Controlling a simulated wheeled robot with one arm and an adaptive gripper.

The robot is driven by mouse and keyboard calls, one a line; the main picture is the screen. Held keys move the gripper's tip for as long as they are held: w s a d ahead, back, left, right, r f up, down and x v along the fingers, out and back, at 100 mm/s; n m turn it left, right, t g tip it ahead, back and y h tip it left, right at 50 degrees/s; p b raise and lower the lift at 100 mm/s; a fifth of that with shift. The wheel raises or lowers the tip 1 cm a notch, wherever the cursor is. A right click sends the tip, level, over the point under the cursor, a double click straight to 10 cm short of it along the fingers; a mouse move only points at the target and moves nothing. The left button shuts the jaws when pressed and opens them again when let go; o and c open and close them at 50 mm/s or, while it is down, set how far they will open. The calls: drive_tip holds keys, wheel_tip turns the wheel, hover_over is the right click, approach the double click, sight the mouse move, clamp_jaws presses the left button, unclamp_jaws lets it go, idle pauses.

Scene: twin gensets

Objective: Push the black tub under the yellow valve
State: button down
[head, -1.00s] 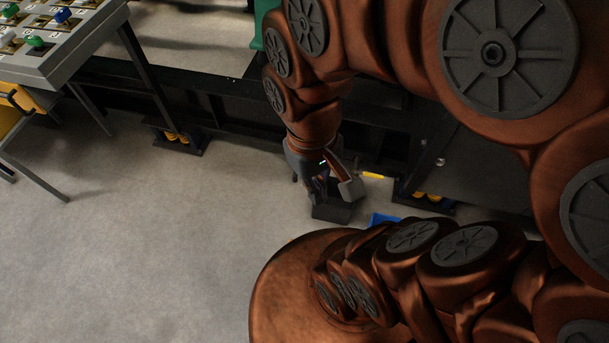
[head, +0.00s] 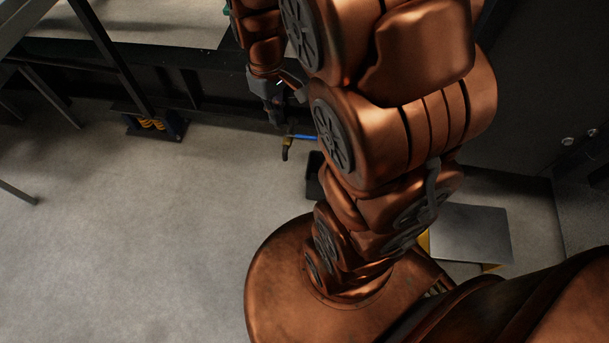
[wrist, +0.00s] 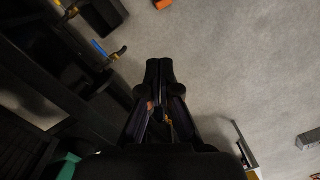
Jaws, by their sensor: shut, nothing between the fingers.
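The black tub (head: 314,178) sits on the floor in the head view, partly hidden behind my arm. A black box-like shape, likely the same tub (wrist: 103,14), shows at the top left of the wrist view. The yellow valve (head: 287,141) is a small yellow part by a blue pipe, up and left of the tub. My gripper (head: 276,121) is shut and empty, pointing down just left of the valve. Its closed fingertips (wrist: 159,66) are clear of the tub in the wrist view.
A dark skid frame (head: 200,95) runs along the back, with a foot on yellow springs (head: 150,124). A grey-topped yellow step (head: 470,232) stands at the right. Open concrete floor (head: 130,220) lies at the left and front.

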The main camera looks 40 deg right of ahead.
drive_tip(key=w+d+f+n+b, duration=0.1)
drive_tip(key=w+d+f+b, duration=0.4)
drive_tip(key=f, duration=0.9)
drive_tip(key=w+d+f+n+b, duration=0.2)
drive_tip(key=w+d+f+b, duration=0.3)
drive_tip(key=f, duration=0.8)
drive_tip(key=w+d+f+n+b, duration=0.1)
drive_tip(key=w+d+f+b, duration=0.35)
drive_tip(key=f, duration=0.95)
drive_tip(key=d+f+n+b, duration=0.1)
drive_tip(key=f+b, duration=0.4)
drive_tip(key=f, duration=0.7)
drive_tip(key=d+f+n+t+b, duration=0.1)
drive_tip(key=d+f+b, duration=0.2)
drive_tip(key=f, duration=1)
drive_tip(key=b, duration=0.3)
drive_tip(key=shift+s+d, duration=0.2)
drive_tip(key=shift+s, duration=0.05)
drive_tip(key=shift+s, duration=0.1)
